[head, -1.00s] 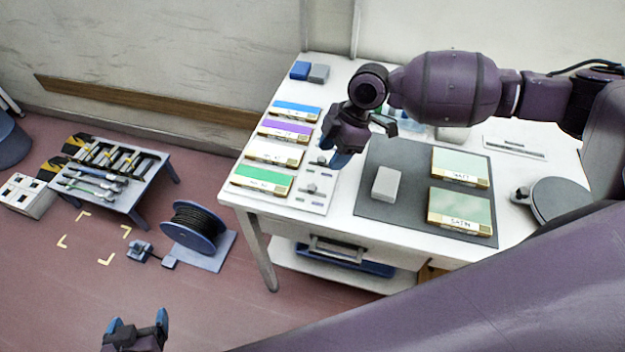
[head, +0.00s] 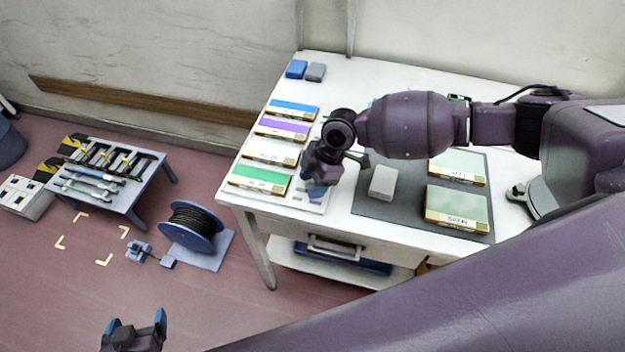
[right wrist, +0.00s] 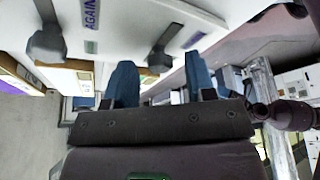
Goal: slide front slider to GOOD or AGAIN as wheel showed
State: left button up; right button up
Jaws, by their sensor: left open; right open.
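The white slider plate (head: 312,207) lies at the table's front left, beside the coloured sample boards, and is partly hidden by my right gripper (head: 318,190). In the right wrist view the plate (right wrist: 125,18) carries two grey slider knobs. One knob (right wrist: 163,48) stands in line with the gap between the fingers of my right gripper (right wrist: 160,82). The other knob (right wrist: 46,43) is further left, with the word AGAIN (right wrist: 91,14) printed between them. My right gripper is open and empty; I cannot tell whether it touches the knob. My left gripper (head: 138,330) is open and empty over the floor.
A grey block (head: 382,182) and two pale green boards, one of them the nearer board (head: 458,207), lie on the dark mat (head: 385,218). A green board (head: 258,178) is left of the plate. A cable reel (head: 192,225) and low tool bench (head: 115,170) stand on the floor.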

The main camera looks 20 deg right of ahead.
grip_shut()
jog(key=shift+w+a, duration=0.7)
jog(key=shift+a, duration=0.35)
grip_release()
jog(key=shift+w+a, duration=0.1)
